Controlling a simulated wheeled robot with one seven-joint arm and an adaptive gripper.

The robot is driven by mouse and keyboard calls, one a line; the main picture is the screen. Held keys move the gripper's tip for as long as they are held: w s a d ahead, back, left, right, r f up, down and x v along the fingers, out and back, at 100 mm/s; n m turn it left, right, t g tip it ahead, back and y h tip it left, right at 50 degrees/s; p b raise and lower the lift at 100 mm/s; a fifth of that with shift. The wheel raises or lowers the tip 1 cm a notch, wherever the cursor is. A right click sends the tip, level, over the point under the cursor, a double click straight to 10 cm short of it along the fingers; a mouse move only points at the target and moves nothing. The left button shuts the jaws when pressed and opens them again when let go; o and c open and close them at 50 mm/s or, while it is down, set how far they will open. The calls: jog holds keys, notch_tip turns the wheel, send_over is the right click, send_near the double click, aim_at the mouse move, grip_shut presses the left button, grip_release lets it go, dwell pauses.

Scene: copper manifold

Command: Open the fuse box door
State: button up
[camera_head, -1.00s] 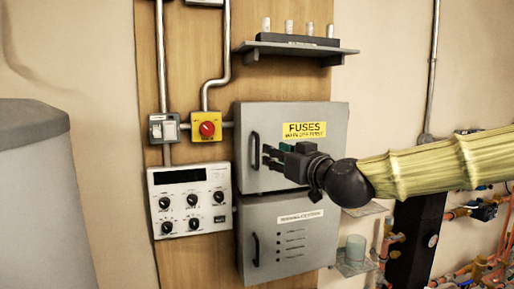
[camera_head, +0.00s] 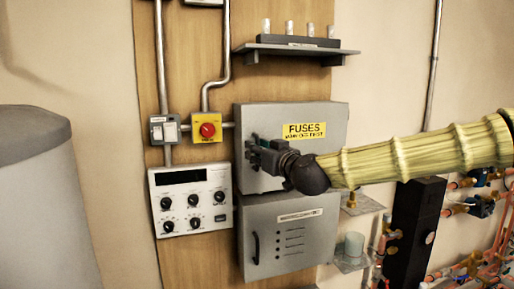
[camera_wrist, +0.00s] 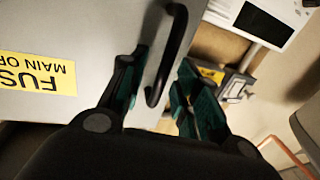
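The fuse box (camera_head: 310,112) is a grey box with a yellow FUSES label (camera_head: 304,131). Its door looks shut. My gripper (camera_head: 255,148) is at the left side of the door and covers the handle in the head view. In the wrist view, the black bar handle (camera_wrist: 170,50) stands out from the grey door (camera_wrist: 80,25). My gripper (camera_wrist: 158,90) is open there, with one green-padded finger on each side of the handle's lower end. I cannot tell whether either finger touches it.
A second grey box (camera_head: 290,245) with its own handle is directly below. A white control panel (camera_head: 190,200) and a yellow switch box with a red knob (camera_head: 207,128) are to the left. A shelf (camera_head: 295,50) is above.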

jog(key=shift+w+a, duration=0.15)
jog(key=shift+w, duration=0.15)
grip_shut()
jog(key=shift+s, duration=0.15)
